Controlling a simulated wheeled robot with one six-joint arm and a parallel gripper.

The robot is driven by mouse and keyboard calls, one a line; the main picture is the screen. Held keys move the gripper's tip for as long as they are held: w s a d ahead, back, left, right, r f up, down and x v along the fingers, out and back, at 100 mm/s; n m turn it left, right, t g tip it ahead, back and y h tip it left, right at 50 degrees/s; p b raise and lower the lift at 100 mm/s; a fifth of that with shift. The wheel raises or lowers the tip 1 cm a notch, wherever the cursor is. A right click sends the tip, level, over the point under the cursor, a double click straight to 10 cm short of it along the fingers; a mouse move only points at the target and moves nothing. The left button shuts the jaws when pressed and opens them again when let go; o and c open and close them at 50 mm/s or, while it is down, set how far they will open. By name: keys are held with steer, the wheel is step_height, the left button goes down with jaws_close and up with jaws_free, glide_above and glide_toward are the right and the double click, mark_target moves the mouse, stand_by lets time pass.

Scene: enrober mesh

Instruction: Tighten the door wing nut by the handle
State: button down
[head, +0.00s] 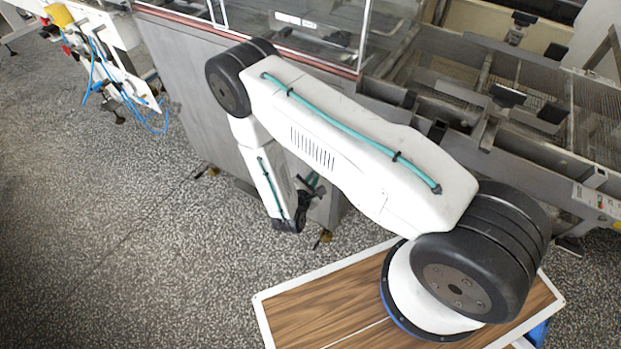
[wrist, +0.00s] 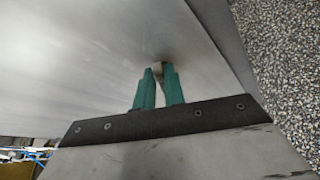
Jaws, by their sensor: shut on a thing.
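My gripper (wrist: 158,88) has two green fingers and points at a flat grey metal panel (wrist: 90,60) in the wrist view. In the head view my gripper (head: 313,184) is partly hidden behind my own wrist, low at the grey machine cabinet (head: 190,95). The handle cannot be made out in either view.
The conveyor frame (head: 500,100) with wire mesh stands at the right of the head view. A white machine with blue hoses (head: 105,75) is at the upper left. The speckled floor (head: 110,230) is clear at the left and front.

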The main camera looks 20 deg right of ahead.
steer(key=shift+s+d+f+m+t, duration=0.25)
steer(key=shift+m+t, duration=0.5)
steer(key=shift+m, duration=0.8)
steer(key=shift+s+a+f+m+t, duration=0.1)
steer(key=shift+f+m+t, duration=0.3)
steer(key=shift+m+t, duration=0.75)
steer(key=shift+s+d+f+m+t, duration=0.15)
steer(key=shift+f+m+t, duration=0.2)
steer(key=shift+m, duration=1.55)
steer(key=c, duration=1.5)
jaws_free()
steer(key=v, duration=0.7)
steer(key=shift+s+a, duration=0.15)
steer(key=shift+s, duration=0.2)
